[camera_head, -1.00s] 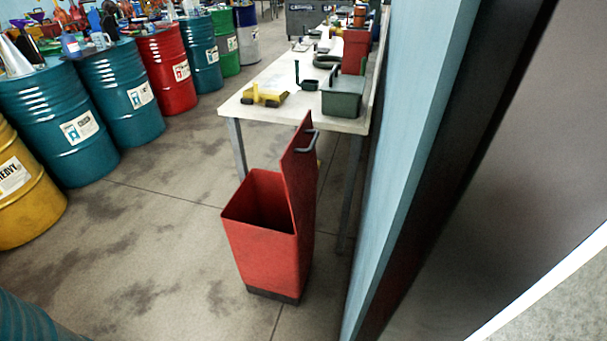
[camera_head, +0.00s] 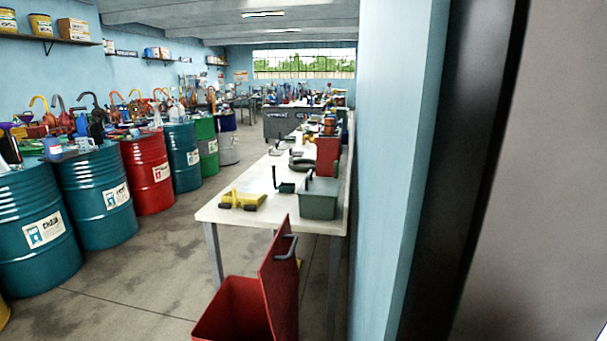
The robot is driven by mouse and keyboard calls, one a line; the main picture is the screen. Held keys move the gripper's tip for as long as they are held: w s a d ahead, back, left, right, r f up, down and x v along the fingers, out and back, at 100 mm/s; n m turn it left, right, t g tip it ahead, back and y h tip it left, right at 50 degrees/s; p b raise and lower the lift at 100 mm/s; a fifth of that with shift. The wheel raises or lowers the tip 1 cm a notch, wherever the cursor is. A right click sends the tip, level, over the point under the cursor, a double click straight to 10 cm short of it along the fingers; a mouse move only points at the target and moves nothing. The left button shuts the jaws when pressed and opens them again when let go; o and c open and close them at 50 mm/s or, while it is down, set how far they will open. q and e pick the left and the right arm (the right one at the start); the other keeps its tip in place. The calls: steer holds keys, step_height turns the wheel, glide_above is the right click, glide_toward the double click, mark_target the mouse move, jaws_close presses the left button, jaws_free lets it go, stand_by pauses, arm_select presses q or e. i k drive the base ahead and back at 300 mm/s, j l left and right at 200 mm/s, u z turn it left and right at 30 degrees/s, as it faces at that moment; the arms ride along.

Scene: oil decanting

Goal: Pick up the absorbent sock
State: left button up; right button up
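A dark grey curved roll (camera_head: 302,164) lies on the white-topped table (camera_head: 225,215), behind a grey-green lidded box. It may be the absorbent sock, but it is too small and partly covered to be sure. Neither of my grippers is in view.
An open red bin (camera_head: 225,310) with its lid raised stands before the table's near end. A yellow tool (camera_head: 243,200) and the grey-green box (camera_head: 319,200) sit on that end. A blue wall (camera_head: 385,180) runs close along the right; drums (camera_head: 95,200) line the left. Floor between is clear.

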mark_target(291, 163)
steer(key=i+j+z, duration=0.2)
steer(key=j, duration=0.25)
steer(key=i+j+z, duration=0.2)
steer(key=j, duration=0.25)
steer(key=i+j+z, duration=0.2)
steer(key=j, duration=0.35)
steer(key=i+j+z, duration=0.2)
steer(key=j, duration=0.35)
steer(key=i+j+z, duration=0.2)
steer(key=j, duration=0.35)
steer(key=i+j+z, duration=0.1)
steer(key=j+z, duration=0.15)
steer(key=j, duration=0.35)
steer(key=j+z, duration=0.2)
steer(key=j, duration=0.4)
steer(key=i+j+z, duration=0.1)
steer(key=j+z, duration=0.35)
steer(key=j, duration=0.8)
steer(key=j+z, duration=0.45)
steer(key=j, duration=0.8)
steer(key=i+j+z, duration=0.25)
steer(key=j, duration=0.4)
steer(key=j+z, duration=0.25)
steer(key=j, duration=0.45)
steer(key=i+j+z, duration=0.1)
steer(key=j+z, duration=0.15)
steer(key=j, duration=0.45)
